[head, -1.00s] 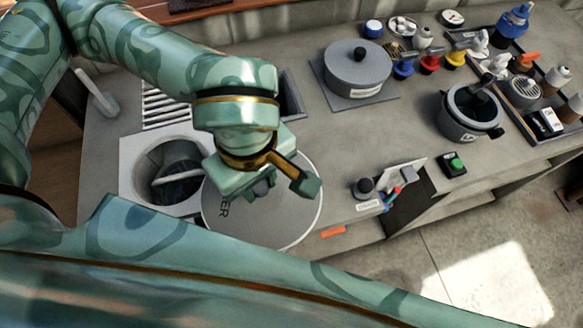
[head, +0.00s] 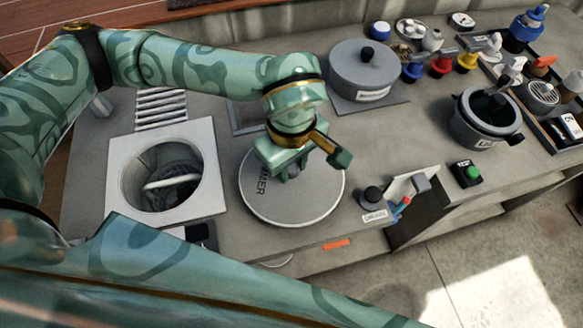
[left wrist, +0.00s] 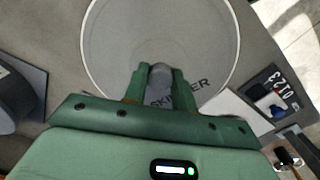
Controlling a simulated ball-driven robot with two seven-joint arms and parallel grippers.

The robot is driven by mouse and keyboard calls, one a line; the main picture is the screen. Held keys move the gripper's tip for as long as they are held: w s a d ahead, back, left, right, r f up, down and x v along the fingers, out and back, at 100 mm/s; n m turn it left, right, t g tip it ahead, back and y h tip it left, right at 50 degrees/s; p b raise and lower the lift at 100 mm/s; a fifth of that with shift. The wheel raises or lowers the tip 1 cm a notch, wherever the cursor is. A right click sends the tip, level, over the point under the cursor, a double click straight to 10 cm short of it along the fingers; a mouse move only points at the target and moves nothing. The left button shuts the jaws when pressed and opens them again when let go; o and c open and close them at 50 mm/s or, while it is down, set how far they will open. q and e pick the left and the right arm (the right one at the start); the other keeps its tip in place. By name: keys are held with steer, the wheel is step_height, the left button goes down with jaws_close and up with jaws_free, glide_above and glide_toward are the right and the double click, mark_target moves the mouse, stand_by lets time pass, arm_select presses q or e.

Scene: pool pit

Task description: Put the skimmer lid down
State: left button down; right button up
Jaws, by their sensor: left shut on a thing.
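The skimmer lid (head: 318,205) is a round grey disc with a pale rim and dark lettering. It lies level over the counter, just right of the open skimmer well (head: 210,160). My left gripper (head: 290,172) is above the lid and shut on its central knob. In the left wrist view the two fingers (left wrist: 160,74) straddle the grey knob, and the lid (left wrist: 120,40) fills the upper middle. I cannot tell whether the lid's underside touches the counter. The well is uncovered, with a basket and its pale handle (head: 172,181) inside. My right gripper is not in view.
A lidded grey pot (head: 350,75) stands behind the lid. A dark-knobbed block (head: 372,197) stands close to its right. An orange piece (head: 337,244) is at the counter's front edge.

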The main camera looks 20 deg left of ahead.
mark_target(291, 167)
arm_select(q)
steer(key=shift+f, duration=1)
steer(key=shift+f, duration=0.1)
steer(key=c, duration=1.1)
jaws_free()
steer(key=shift+c, duration=0.2)
steer(key=shift+r, duration=0.5)
step_height(291, 167, up, 11)
steer(key=p, duration=0.2)
steer(key=shift+r, duration=0.1)
